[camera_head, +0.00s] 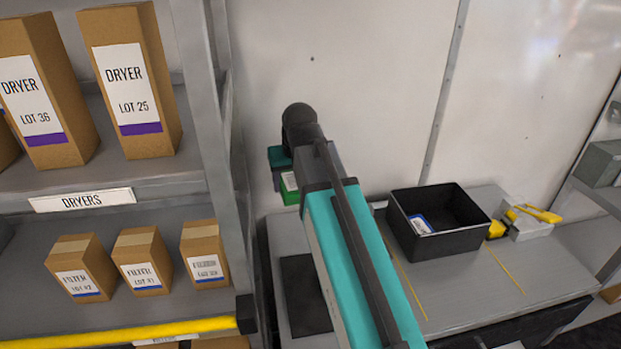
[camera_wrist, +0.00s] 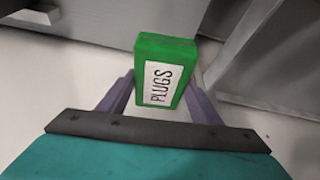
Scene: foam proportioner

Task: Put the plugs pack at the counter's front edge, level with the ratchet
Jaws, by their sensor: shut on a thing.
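The plugs pack is a green box with a white PLUGS label, upright in the middle of the wrist view (camera_wrist: 179,47). My gripper (camera_wrist: 162,88) is shut on it, with one purple finger at each side. In the head view the pack (camera_head: 290,196) shows partly, below and behind my wrist, near the wall and the counter's left end. The counter (camera_head: 465,270) is grey and runs to the right; my arm hides part of it. I cannot make out a ratchet for certain.
A black bin (camera_head: 418,249) with a labelled item inside stands on the counter. Right of it is a yellow-and-black tool (camera_head: 535,213) by a grey block. A dark mat (camera_head: 306,295) lies at the left end. A shelf rack (camera_head: 205,110) with boxes stands close on the left.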

